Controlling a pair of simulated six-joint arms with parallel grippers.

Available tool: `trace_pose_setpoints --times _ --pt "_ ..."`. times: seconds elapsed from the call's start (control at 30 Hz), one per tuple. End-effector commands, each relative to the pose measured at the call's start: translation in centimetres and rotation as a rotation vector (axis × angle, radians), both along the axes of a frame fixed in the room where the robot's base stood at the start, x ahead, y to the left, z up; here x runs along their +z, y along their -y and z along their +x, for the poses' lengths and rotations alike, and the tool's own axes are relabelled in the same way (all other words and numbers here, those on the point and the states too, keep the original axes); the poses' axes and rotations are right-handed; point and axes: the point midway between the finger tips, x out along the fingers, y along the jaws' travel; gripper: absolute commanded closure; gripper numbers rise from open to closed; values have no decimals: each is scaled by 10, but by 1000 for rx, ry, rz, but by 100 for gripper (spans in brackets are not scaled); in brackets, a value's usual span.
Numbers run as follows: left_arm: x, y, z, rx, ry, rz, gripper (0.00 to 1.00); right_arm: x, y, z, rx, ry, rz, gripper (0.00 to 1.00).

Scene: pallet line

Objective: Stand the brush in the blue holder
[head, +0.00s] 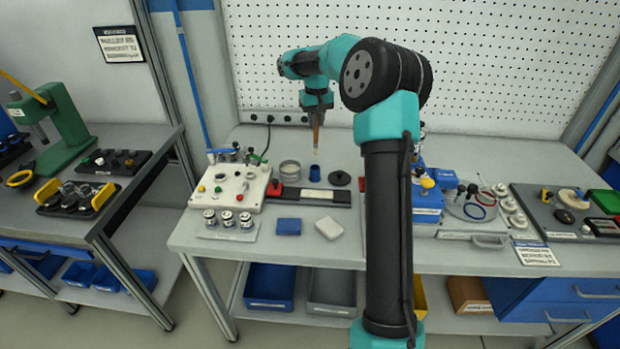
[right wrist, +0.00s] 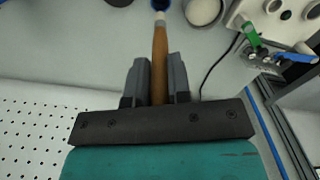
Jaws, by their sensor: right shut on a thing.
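The brush has a brown wooden handle (head: 316,136) and a pale lower end that points down. My right gripper (head: 317,108) is shut on its handle and holds it nearly upright above the bench. The blue holder (head: 314,173) is a small cup standing on the bench, just below the brush's lower end, with a small gap between them in the head view. In the right wrist view the brush (right wrist: 160,60) runs out between the two fingers (right wrist: 158,83), and its pale end overlaps the blue holder (right wrist: 161,4) at the top edge. My left gripper is not in view.
A round grey container (head: 290,170) stands just left of the holder, and a black disc (head: 339,178) lies to its right. A white control box (head: 229,188) is further left. A blue block (head: 288,226) and a white block (head: 329,228) lie nearer the front edge.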

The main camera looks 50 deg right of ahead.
Motion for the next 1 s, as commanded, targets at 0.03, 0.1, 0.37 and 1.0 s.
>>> trace_pose_setpoints --times 0.03,0.1,0.37,1.0 --pt "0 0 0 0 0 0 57 0 0 0 0 0 0 100" --pt "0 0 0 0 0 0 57 -2 0 0 0 -1 0 100" --pt "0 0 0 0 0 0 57 -35 -1 0 0 -3 1 100" --pt "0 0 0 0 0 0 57 -70 -1 0 0 -2 1 100"
